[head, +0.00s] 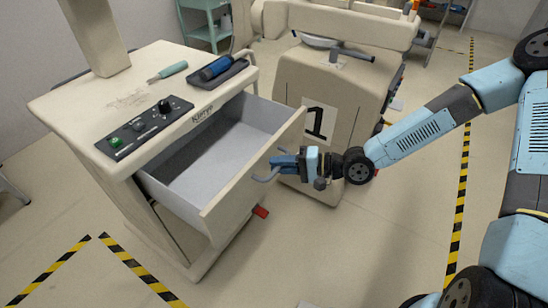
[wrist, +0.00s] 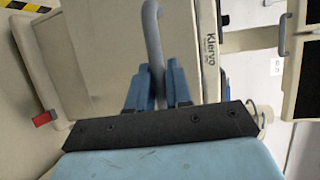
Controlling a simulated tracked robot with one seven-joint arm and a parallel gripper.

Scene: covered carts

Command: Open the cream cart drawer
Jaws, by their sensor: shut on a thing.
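The cream cart (head: 75,100) stands at the left in the head view. Its drawer (head: 258,168) is pulled well out, and its grey inside looks empty. A grey-blue bar handle (head: 264,177) is on the drawer front. My gripper (head: 278,164) is at the handle, with its blue fingers shut on it. In the wrist view the handle (wrist: 153,40) runs between the two fingers (wrist: 157,88), and the cream drawer front lies behind it.
A control panel (head: 145,127), a teal-handled tool (head: 168,72) and a dark tray (head: 213,78) are on the cart top. Another covered cart marked 1 (head: 335,85) stands close behind the drawer. Open floor lies in front.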

